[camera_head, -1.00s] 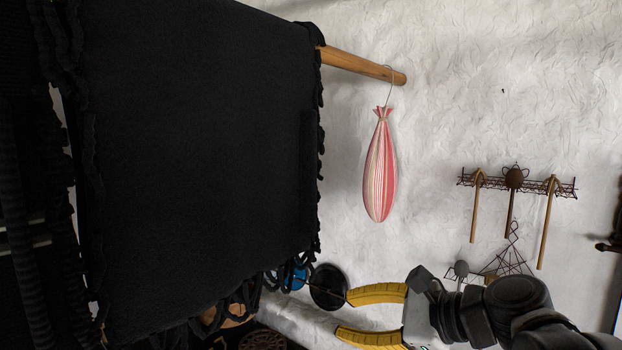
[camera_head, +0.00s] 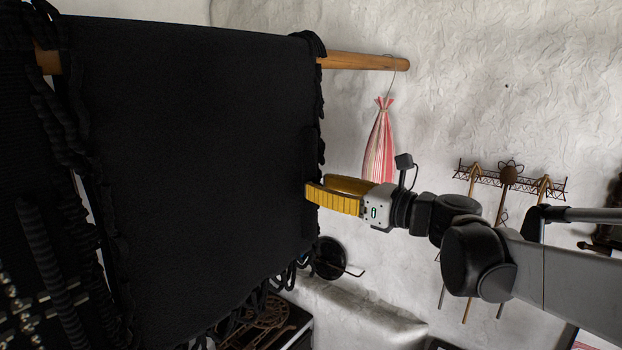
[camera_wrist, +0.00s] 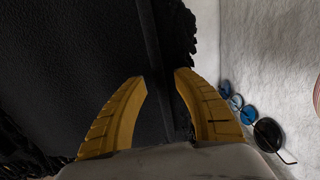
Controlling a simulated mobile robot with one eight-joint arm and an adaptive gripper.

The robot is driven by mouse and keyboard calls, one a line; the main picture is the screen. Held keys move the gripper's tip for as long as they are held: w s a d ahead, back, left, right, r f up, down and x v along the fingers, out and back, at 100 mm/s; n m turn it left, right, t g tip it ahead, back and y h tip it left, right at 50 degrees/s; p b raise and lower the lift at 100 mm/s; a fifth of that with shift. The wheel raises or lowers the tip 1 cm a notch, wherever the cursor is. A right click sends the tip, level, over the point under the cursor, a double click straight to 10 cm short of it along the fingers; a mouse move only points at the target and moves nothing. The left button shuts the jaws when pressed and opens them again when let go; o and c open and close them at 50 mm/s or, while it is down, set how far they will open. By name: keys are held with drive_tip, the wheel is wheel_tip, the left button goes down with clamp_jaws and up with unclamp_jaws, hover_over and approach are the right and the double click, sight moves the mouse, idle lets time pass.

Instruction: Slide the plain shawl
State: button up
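The plain black shawl (camera_head: 190,150) hangs over a wooden pole (camera_head: 365,61) and fills the left and middle of the head view. Its right edge is fringed. My gripper (camera_head: 314,190) is at this right edge, around mid-height. One yellow finger shows in front of the cloth; the tip of the other seems hidden behind the edge. In the wrist view the shawl (camera_wrist: 70,60) fills the left and middle, and a dark fold runs between the fingers. My gripper (camera_wrist: 160,76) is open there, with a clear gap between the fingertips. I cannot tell whether they touch the cloth.
A red-and-white striped bag (camera_head: 379,145) hangs from the pole's free end, close above my gripper. A darker textured cloth with pale marks (camera_head: 35,200) hangs at the far left. A wall rack (camera_head: 510,180) with tools is at right. A dark pan (camera_head: 328,258) hangs below.

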drive_tip(key=shift+x, duration=1.25)
clamp_jaws()
drive_tip(key=shift+d, duration=0.1)
drive_tip(key=w+d+b, duration=0.2)
drive_tip(key=w+d, duration=1)
drive_tip(key=w, duration=0.3)
drive_tip(key=shift+w, duration=0.4)
drive_tip(key=shift+d+r, duration=0.1)
